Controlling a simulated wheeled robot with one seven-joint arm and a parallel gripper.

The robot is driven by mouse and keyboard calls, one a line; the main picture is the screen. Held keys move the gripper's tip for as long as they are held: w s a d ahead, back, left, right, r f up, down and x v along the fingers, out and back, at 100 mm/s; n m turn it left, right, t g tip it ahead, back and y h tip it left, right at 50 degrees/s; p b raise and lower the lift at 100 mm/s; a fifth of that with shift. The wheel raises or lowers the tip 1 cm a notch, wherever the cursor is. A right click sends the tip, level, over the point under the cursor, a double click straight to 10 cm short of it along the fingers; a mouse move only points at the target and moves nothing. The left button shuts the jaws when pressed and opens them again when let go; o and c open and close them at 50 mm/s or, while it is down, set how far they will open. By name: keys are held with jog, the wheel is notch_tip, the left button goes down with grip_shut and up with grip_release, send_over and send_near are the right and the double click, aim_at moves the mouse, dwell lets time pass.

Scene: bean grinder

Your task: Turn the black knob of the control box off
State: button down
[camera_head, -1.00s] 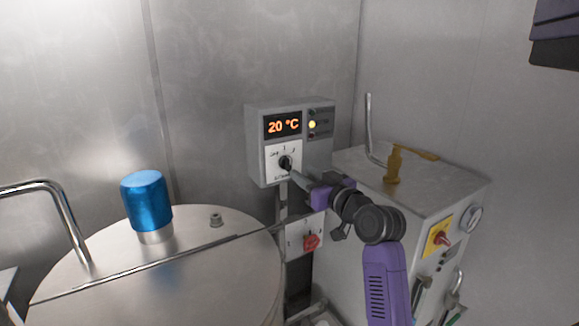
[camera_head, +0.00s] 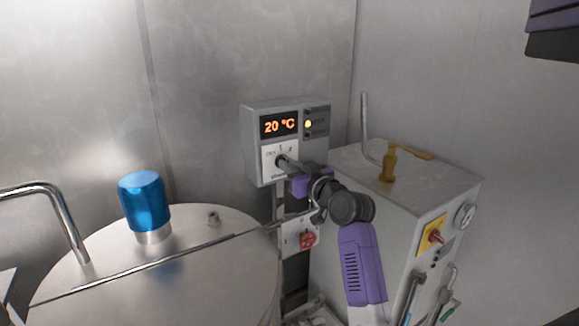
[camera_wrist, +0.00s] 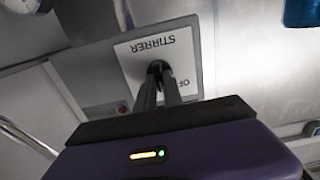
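The grey control box (camera_head: 256,133) hangs on the metal wall with a lit "20 °C" display (camera_head: 279,124) and a white dial plate (camera_head: 271,172). The black knob (camera_wrist: 157,67) sits on that plate; the wrist view shows "STIRRER" upside down and part of "OF". My gripper (camera_head: 281,160) reaches the plate from the lower right and hides most of the knob in the head view. In the wrist view my gripper's two fingers (camera_wrist: 160,82) are close together, with their tips around the knob. The knob's pointing direction is hidden.
A yellow lamp (camera_head: 308,124) glows on the box. A red switch (camera_head: 307,240) sits below it. A steel vessel (camera_head: 190,265) with a blue cap (camera_head: 146,201) stands left. A grey cabinet (camera_head: 425,192) stands right, close to my arm, with a brass fitting (camera_head: 388,165) on top.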

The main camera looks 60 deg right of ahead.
jog(key=shift+f+n+b, duration=0.1)
jog(key=shift+n+b, duration=0.2)
jog(key=shift+b, duration=0.2)
jog(key=n+b, duration=0.8)
jog(key=shift+a, duration=0.15)
jog(key=shift+n, duration=0.3)
dwell(0.3)
jog(key=c, duration=1.5)
grip_release()
jog(key=shift+o, duration=0.2)
